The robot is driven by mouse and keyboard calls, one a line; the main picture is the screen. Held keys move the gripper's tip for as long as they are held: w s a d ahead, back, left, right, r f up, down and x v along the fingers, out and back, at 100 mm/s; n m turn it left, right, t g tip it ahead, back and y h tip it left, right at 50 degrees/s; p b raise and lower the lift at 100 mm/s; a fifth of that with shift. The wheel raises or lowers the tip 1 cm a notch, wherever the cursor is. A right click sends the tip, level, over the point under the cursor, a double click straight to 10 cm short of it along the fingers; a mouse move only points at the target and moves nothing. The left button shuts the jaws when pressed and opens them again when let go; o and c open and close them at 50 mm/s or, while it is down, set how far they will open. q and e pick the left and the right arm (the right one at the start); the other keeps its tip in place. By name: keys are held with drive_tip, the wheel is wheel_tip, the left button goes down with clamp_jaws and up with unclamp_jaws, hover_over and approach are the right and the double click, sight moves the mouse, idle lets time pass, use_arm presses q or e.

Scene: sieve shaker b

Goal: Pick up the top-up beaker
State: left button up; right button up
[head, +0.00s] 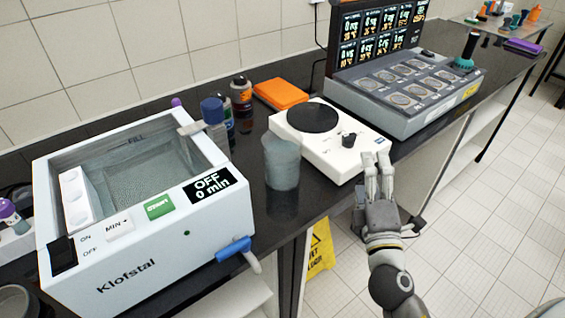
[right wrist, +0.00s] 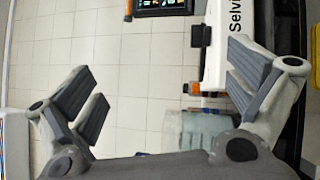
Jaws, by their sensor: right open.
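The top-up beaker (head: 282,165), a translucent grey-blue vessel, stands upright on the black bench between the white water bath and the white stirrer plate. My right gripper (head: 377,160) is open and empty, to the right of the beaker, in front of the stirrer plate. In the right wrist view, my right gripper (right wrist: 165,78) has its fingers spread wide. A translucent vessel that looks like the beaker (right wrist: 197,132) shows low in that view, closer to the right-hand finger and partly hidden behind the gripper body. My left gripper is out of view.
The water bath (head: 150,245) with a blue-handled tap (head: 234,249) is left of the beaker. The stirrer plate (head: 345,160) is right of it. Bottles (head: 241,92) and an orange box (head: 281,94) stand behind. A yellow floor sign (head: 320,252) stands below the bench edge.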

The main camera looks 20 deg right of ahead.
drive_tip(key=w+a+r+n+t+y, duration=0.2)
drive_tip(key=a+n+y, duration=0.45)
drive_tip(key=n, duration=0.55)
drive_tip(key=n+g+y, duration=0.4)
drive_tip(key=n+y, duration=0.2)
drive_tip(key=n, duration=0.6)
approach(295, 172)
drive_tip(key=w, duration=0.1)
drive_tip(key=w+a+r, duration=0.1)
drive_tip(key=w, duration=0.1)
drive_tip(key=shift+r, duration=0.1)
drive_tip(key=shift+w+a+f, duration=0.15)
drive_tip(key=shift+w+f, duration=0.1)
drive_tip(key=shift+f, duration=0.05)
drive_tip(key=x, duration=0.2)
drive_tip(key=p+x, duration=0.1)
drive_tip(key=x, duration=0.2)
drive_tip(key=shift+w+a+f, duration=0.1)
drive_tip(key=shift+f, duration=0.15)
drive_tip(key=p+x, duration=0.1)
drive_tip(key=x, duration=0.4)
drive_tip(key=shift+w+a+r, duration=0.1)
drive_tip(key=shift+a, duration=0.15)
drive_tip(key=shift+c, duration=0.7)
drive_tip(key=c, duration=1.4)
drive_tip(key=shift+d+r, duration=0.1)
